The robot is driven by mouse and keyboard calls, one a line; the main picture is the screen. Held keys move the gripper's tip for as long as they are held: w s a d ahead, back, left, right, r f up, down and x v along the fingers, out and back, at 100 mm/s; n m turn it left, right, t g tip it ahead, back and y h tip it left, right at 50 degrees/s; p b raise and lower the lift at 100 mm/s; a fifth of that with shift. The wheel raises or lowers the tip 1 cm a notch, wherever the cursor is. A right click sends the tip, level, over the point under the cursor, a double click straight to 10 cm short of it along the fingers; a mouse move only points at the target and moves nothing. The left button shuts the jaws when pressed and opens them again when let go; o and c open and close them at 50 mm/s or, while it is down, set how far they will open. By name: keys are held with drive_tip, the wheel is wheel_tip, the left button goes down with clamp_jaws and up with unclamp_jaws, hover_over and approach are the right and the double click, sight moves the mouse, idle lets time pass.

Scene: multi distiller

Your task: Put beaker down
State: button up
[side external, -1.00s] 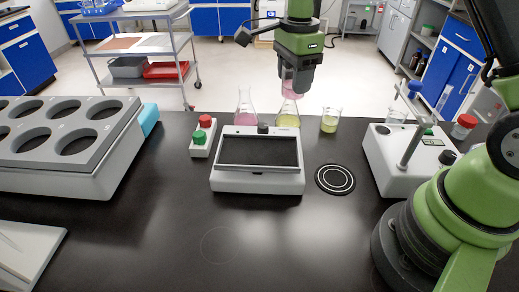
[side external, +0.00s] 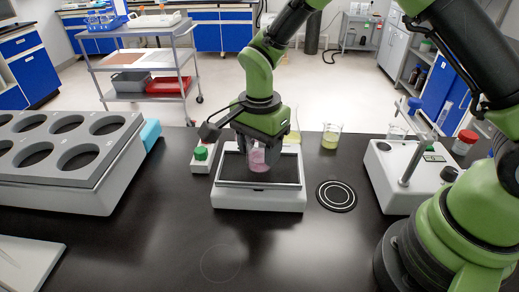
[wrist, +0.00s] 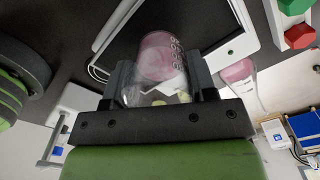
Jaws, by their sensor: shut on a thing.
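A clear glass beaker (side external: 260,161) with pink liquid is held in my gripper (side external: 259,146), over the dark top of a white box-shaped device (side external: 258,199). In the side view I cannot tell whether the beaker's base touches that top. In the wrist view the beaker (wrist: 157,58) sits between the two fingers of my gripper (wrist: 157,78), which are shut on its sides. The device's pale frame (wrist: 232,50) shows beyond the beaker there.
A yellow-liquid flask (side external: 294,130) stands partly hidden behind my gripper; a yellow-liquid beaker (side external: 331,137) is to its right. A pink-liquid flask (wrist: 239,76) shows in the wrist view. A black ringed disc (side external: 336,196) lies right.

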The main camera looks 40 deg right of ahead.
drive_tip(key=shift+f, duration=0.35)
drive_tip(key=shift+f, duration=0.15)
drive_tip(key=o, duration=0.9)
drive_tip(key=shift+o, duration=0.2)
